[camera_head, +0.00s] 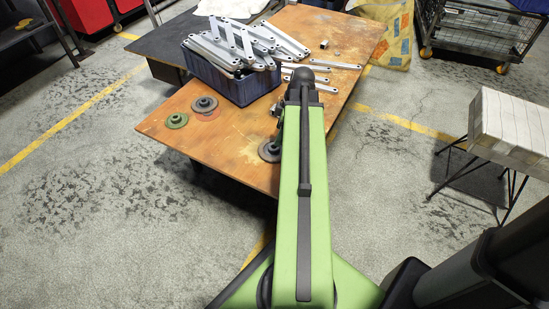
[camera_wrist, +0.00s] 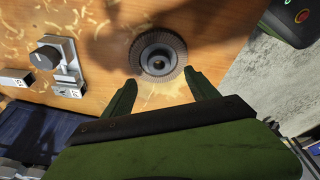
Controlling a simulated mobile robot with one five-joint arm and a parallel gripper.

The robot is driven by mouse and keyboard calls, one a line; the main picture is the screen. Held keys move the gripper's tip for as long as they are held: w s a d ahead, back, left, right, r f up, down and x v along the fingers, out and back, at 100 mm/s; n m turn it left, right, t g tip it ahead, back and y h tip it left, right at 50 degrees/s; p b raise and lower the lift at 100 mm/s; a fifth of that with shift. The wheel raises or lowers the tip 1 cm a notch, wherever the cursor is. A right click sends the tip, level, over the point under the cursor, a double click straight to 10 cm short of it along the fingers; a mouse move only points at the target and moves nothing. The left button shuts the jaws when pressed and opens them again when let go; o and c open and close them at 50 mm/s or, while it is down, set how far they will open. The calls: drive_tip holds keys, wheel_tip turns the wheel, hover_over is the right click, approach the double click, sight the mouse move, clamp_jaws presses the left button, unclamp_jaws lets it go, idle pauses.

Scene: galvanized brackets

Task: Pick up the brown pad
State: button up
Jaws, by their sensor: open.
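The brown pad is a round flap disc with a dark hub (camera_wrist: 157,55), lying flat on the wooden table in the wrist view. In the head view the brown pad (camera_head: 268,152) lies near the table's front edge, partly hidden by my green arm. My gripper (camera_wrist: 163,78) is open and empty. Its two green fingers point at the pad, with the tips at the pad's near side, one toward each side. I cannot tell how high the tips are above the table. In the head view my arm hides the gripper.
A grey knobbed block (camera_wrist: 54,57) and small metal pieces sit left of the pad in the wrist view.

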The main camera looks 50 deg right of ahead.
sight(274, 149)
drive_tip(key=b+x, duration=0.1)
drive_tip(key=x, duration=0.1)
drive_tip(key=shift+f, duration=0.35)
drive_tip(key=shift+r, duration=0.1)
drive_tip(key=b+x, duration=0.5)
drive_tip(key=shift+w, duration=0.15)
clamp_jaws()
